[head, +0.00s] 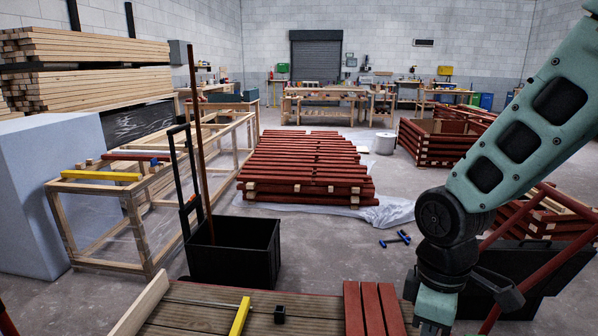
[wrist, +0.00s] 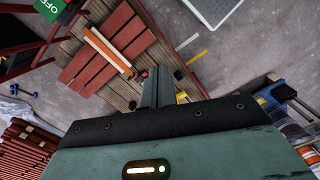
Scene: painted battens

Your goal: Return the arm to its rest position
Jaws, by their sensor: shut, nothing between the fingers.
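My arm comes in from the upper right of the head view and bends down at its black joint. The fingers of my gripper lie below the frame there. In the wrist view my gripper (wrist: 158,88) shows its fingers together, shut and empty. It is above a slatted wooden worktop (head: 200,310), which also shows in the wrist view. Red battens (head: 375,308) lie side by side on the worktop; they show in the wrist view (wrist: 128,35) too, with an orange bar-shaped tool (wrist: 108,50) across them.
Stacked red battens (head: 305,170) fill the middle floor. A timber frame (head: 130,225) stands left.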

